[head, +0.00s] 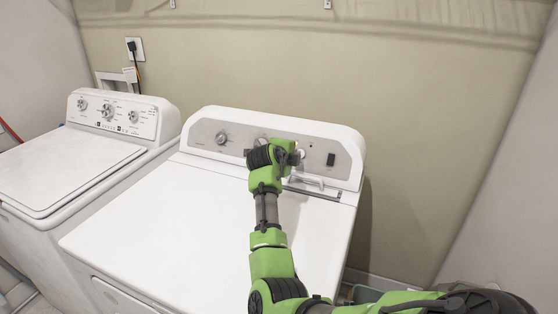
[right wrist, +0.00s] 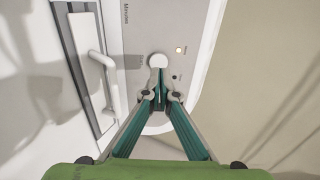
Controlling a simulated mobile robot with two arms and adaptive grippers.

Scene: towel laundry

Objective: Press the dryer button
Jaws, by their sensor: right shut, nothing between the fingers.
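The white dryer (head: 200,205) stands in the middle of the head view, with a grey control panel (head: 200,138) along its raised back. A dark rectangular button (head: 331,160) sits near the right end of that panel. My right gripper (head: 300,157) is shut and empty, just left of the button in the head view. In the right wrist view the fingertips (right wrist: 161,94) are close together over the panel, below a white round knob (right wrist: 158,61). Contact cannot be made out. The fingers may hide the button in the wrist view. My left gripper is not in view.
A white handle (right wrist: 103,72) on the dryer top lies close beside the right gripper. A second white machine (head: 65,165) stands at left. The wall (head: 430,120) is behind; the dryer top is clear.

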